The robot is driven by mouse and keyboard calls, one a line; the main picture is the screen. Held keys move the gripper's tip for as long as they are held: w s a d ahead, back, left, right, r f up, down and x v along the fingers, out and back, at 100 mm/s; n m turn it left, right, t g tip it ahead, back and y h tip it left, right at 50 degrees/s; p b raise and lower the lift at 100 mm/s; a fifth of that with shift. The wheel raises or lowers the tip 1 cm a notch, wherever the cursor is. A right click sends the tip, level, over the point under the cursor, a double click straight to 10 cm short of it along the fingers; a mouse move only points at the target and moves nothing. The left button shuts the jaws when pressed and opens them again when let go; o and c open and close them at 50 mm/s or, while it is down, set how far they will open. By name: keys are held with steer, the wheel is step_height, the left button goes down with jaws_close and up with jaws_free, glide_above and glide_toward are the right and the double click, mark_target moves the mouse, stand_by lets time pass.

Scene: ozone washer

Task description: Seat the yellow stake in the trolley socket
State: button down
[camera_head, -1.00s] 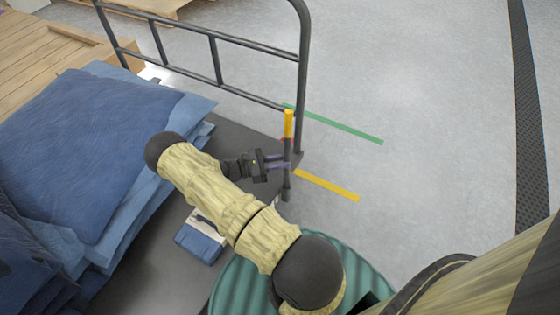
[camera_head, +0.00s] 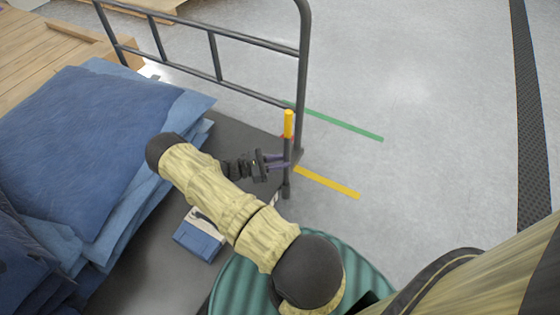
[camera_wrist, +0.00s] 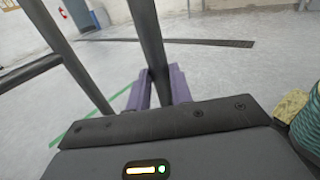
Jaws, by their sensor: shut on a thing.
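The stake has a yellow top (camera_head: 288,124) and a dark lower shaft, and it stands nearly upright in the head view. My gripper (camera_head: 284,164) is shut on the dark shaft below the yellow part. In the wrist view the dark shaft (camera_wrist: 149,35) rises between my purple fingers (camera_wrist: 159,88). The stake's lower end is by the front right corner of the trolley deck (camera_head: 235,140). A dark, slightly thicker piece (camera_head: 286,190) shows at that end. I cannot tell whether it is the socket or whether the stake is inside it.
The trolley's grey rail (camera_head: 304,70) stands close behind the stake. Blue folded sheets (camera_head: 90,140) are piled on the deck at left. A blue and white box (camera_head: 199,236) lies on the deck, near a green ribbed drum (camera_head: 232,285). The floor at right is clear, with green and yellow tape.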

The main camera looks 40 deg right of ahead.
steer(key=shift+f, duration=0.35)
steer(key=c, duration=1.2)
jaws_free()
steer(key=shift+o, duration=0.2)
steer(key=p+v, duration=0.1)
steer(key=v, duration=1.6)
steer(key=shift+a+p, duration=0.25)
steer(key=shift+p, duration=0.1)
steer(key=shift+w, duration=0.1)
